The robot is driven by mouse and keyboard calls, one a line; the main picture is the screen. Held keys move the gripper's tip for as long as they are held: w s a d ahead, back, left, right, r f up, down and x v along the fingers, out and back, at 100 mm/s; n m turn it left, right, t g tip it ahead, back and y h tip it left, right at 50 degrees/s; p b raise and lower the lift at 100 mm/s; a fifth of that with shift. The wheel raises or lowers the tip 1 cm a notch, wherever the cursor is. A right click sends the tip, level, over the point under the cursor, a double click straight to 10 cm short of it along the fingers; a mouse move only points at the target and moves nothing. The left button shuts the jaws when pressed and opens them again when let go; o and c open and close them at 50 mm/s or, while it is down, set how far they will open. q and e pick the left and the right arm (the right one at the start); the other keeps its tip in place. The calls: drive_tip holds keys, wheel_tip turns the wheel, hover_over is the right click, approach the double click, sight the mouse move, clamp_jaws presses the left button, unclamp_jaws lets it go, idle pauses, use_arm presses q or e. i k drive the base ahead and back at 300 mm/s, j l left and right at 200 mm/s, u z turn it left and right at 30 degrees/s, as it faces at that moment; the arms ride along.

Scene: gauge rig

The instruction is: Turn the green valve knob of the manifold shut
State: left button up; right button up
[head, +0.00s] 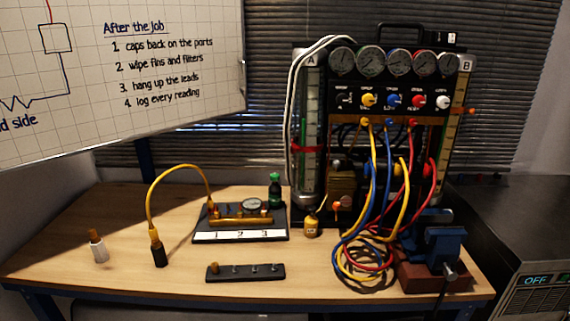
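The brass manifold (238,219) lies on a dark base with a white strip marked 1, 2, 3, on the wooden bench. A small round gauge (251,204) sits at its top. A dark upright piece with a bright green top (275,178) stands at the back right of the base. I cannot tell whether it is the valve knob or a separate bottle, nor how far any valve is turned. A yellow hose (151,190) arches from the manifold's left end to a black fitting (159,252). Neither of my grippers is in view.
A dark strip with several pegs (245,272) lies in front of the manifold. A white cylinder with an orange top (97,246) stands left. A small yellow bottle (311,224), a tall gauge rig (399,97), coiled hoses (362,265) and a blue vise (443,245) stand right.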

sight(274, 176)
drive_tip(key=i+l+u, duration=0.65)
drive_tip(key=u, duration=0.15)
